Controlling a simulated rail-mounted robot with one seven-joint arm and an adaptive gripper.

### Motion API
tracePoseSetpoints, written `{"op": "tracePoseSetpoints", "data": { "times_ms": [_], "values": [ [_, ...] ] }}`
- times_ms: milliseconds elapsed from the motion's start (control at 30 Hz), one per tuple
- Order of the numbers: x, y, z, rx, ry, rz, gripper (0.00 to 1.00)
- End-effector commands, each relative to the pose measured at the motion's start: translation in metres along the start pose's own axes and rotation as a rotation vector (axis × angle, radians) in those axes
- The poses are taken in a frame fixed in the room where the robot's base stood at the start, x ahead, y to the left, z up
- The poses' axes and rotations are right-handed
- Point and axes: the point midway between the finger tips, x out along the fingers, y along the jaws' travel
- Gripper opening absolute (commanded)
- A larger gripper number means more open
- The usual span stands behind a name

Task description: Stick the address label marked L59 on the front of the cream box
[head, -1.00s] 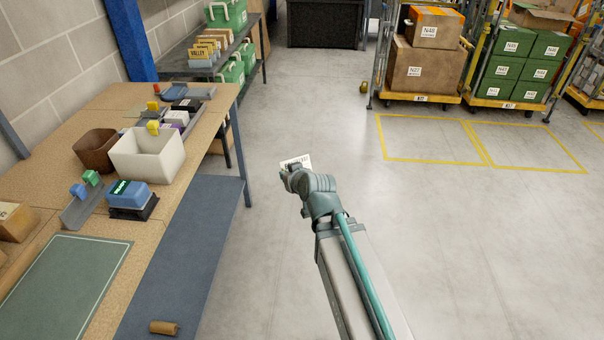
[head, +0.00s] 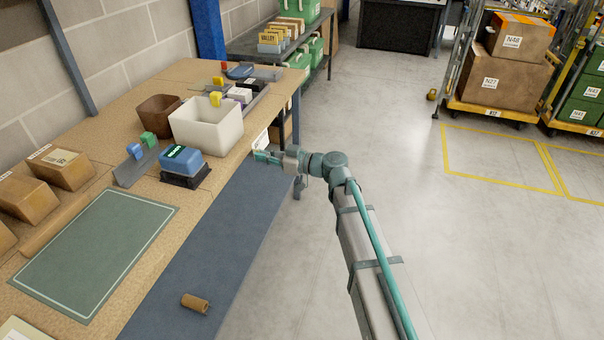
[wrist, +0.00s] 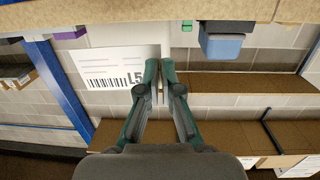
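An open-topped cream box (head: 207,135) stands upright on the brown workbench in the head view, near its aisle-side edge. My gripper (head: 263,156) is just off that bench edge, to the right of the box and a little lower in the picture. It is shut on the white address label (head: 260,139). In the wrist view the label (wrist: 112,67) juts left from the closed fingertips (wrist: 160,67), with a barcode and "L5" showing; the rest of the code is hidden by a finger. The label and the box are apart.
A brown bin (head: 158,117) stands beside the cream box, and a blue device on a black base (head: 182,164) lies nearer. A green mat (head: 95,250) and brown cartons (head: 64,170) are at left. The floor (head: 440,230) at right is clear.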

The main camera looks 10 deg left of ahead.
Motion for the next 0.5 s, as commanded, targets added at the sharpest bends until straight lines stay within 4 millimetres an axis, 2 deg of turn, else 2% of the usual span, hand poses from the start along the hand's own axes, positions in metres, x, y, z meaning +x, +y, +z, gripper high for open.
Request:
{"op": "tracePoseSetpoints", "data": {
  "times_ms": [33, 200, 500],
  "values": [
    [0.014, 0.007, -0.008, -0.004, 0.021, -0.024, 0.0],
    [0.028, 0.013, -0.033, -0.003, 0.066, -0.053, 0.0],
    [0.035, 0.015, -0.044, 0.0, 0.079, -0.053, 0.0]
  ]
}}
